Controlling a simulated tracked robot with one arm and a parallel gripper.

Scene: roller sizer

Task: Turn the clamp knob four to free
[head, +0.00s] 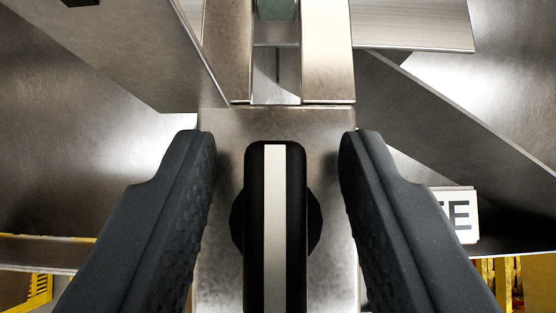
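A black clamp knob (253,215) with a pale stripe down its middle stands upright in the lower centre of the head view. A dark round base shows behind it, against a grey metal bracket (222,118). No number shows on the knob. My gripper (276,150) is open, with one dark ribbed finger on each side of the knob. A gap shows between each finger and the knob. The knob's lower end is cut off by the picture's edge.
Metal plates slope on both sides of the bracket. A white sign (460,214) with a partly hidden word ending in "E" is behind the right finger. Yellow structure (40,290) shows at lower left and lower right. Two upright metal bars (327,50) stand above the knob.

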